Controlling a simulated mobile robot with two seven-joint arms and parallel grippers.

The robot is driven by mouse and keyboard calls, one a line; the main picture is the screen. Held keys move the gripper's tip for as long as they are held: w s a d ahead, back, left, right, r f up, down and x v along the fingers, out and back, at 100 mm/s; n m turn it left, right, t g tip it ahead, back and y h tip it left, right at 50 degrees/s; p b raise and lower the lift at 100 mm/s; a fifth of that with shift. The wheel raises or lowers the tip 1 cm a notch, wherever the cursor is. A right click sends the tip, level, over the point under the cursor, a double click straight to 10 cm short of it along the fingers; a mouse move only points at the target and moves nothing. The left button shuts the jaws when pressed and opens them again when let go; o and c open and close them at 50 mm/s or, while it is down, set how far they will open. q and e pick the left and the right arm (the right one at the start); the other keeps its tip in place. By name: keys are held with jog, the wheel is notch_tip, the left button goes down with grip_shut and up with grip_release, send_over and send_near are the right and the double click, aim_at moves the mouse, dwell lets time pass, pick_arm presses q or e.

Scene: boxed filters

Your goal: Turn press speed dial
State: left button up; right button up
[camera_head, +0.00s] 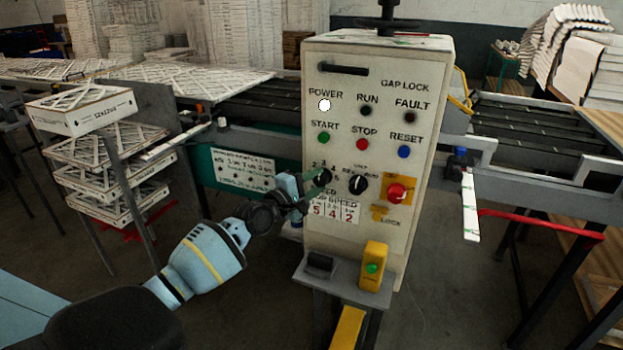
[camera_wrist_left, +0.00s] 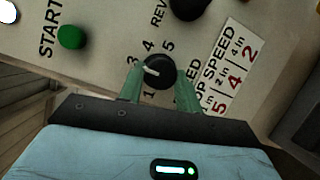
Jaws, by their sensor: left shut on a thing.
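The press speed dial is a black round knob with a white pointer line, on the front of the beige control panel (camera_head: 430,70). In the left wrist view the dial (camera_wrist_left: 157,71) sits between the two green fingers, with numbers printed around it and the pointer towards the upper left, near the 3. My left gripper (camera_head: 316,183) reaches in from the left and is shut on the dial; it also shows in the left wrist view (camera_wrist_left: 158,84). In the head view the fingers largely hide the dial. My right gripper is not in view.
Right of the dial are a black selector knob (camera_head: 358,184) and a red stop button (camera_head: 396,192) on yellow. Above are START (camera_head: 323,137), STOP (camera_head: 362,144) and RESET (camera_head: 404,152) buttons. A shelf with a yellow button box (camera_head: 373,266) juts out below. Stacked filters (camera_head: 95,108) stand left.

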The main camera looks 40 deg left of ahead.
pick_arm(q)
jog(key=shift+d+r+m+g+y+p, duration=0.15)
jog(key=shift+m+g+y+p, duration=0.45)
jog(key=shift+m, duration=0.65)
jog(key=shift+a+r+m+g+y+p, duration=0.15)
jog(key=shift+m+g+p, duration=0.25)
jog(key=shift+m+p, duration=0.65)
jog(key=shift+d+r+m+g+y+p, duration=0.2)
jog(key=shift+m+g+p, duration=0.35)
jog(key=shift+m, duration=0.85)
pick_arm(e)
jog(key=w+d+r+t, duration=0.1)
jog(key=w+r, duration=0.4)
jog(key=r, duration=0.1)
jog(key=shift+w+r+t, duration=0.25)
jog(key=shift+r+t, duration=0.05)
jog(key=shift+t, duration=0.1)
pick_arm(q)
jog(key=shift+a+f, duration=0.1)
jog(key=o, duration=1)
jog(key=shift+w, duration=0.1)
jog(key=shift+c, duration=0.2)
jog(key=shift+s, duration=0.75)
jog(key=v, duration=0.6)
jog(key=shift+s+r, duration=0.15)
jog(key=shift+r, duration=0.05)
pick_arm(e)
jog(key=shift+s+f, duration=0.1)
